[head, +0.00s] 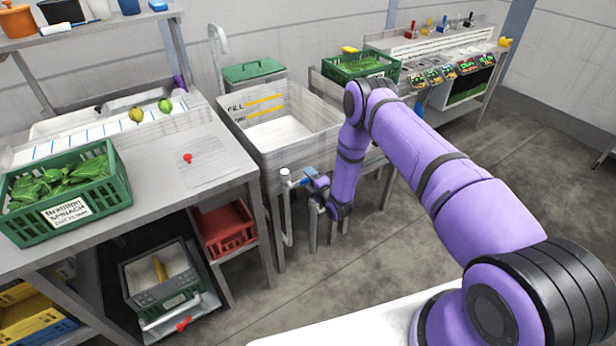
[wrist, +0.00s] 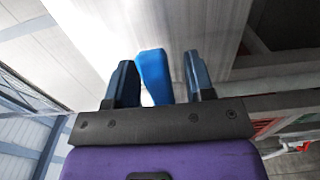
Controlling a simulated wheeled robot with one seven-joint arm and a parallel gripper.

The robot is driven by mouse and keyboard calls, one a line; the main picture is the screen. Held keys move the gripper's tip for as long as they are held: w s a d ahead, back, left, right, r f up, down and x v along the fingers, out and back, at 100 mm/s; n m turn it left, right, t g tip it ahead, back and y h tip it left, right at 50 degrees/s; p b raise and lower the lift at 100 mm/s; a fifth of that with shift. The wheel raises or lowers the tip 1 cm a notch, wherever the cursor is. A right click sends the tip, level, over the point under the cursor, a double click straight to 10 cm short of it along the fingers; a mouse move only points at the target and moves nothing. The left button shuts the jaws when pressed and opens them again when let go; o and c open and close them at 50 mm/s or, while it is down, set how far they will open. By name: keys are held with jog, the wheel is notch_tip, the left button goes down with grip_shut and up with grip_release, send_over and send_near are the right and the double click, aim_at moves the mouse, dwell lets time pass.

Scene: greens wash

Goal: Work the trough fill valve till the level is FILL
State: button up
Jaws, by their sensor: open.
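The white trough (head: 272,146) stands at the middle back, its inside white and looking empty. Its inner back wall carries yellow level lines (head: 265,101) with the word FILL beside the upper one; the lower word is partly cut off. A white pipe (head: 286,205) stands at the trough's front. The blue valve handle (head: 304,178) is at its top and also shows in the wrist view (wrist: 154,76). My gripper (head: 311,183) is at the handle. In the wrist view its fingers (wrist: 158,85) are apart with the handle between them, closer to the left finger; contact is unclear.
A bench at left holds a green spinach crate (head: 66,193) and a red knob (head: 188,158) on a sheet. A red crate (head: 224,230) and a grey-green bin (head: 161,272) sit below. A green crate of greens (head: 361,67) stands behind my arm. Floor at right is clear.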

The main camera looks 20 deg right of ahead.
jog(key=shift+w+a, duration=0.2)
jog(key=shift+w, duration=0.4)
grip_shut()
jog(key=shift+r, duration=0.1)
jog(key=shift+s+a+r+n, duration=0.45)
jog(key=shift+a+r+n, duration=0.85)
jog(key=shift+n, duration=1.7)
jog(key=shift+s+a+r+n, duration=0.45)
jog(key=shift+a+r+n, duration=0.9)
jog(key=shift+n, duration=1.65)
jog(key=shift+s+a+r+n, duration=0.45)
jog(key=shift+a+r+n, duration=0.85)
jog(key=shift+n, duration=1.7)
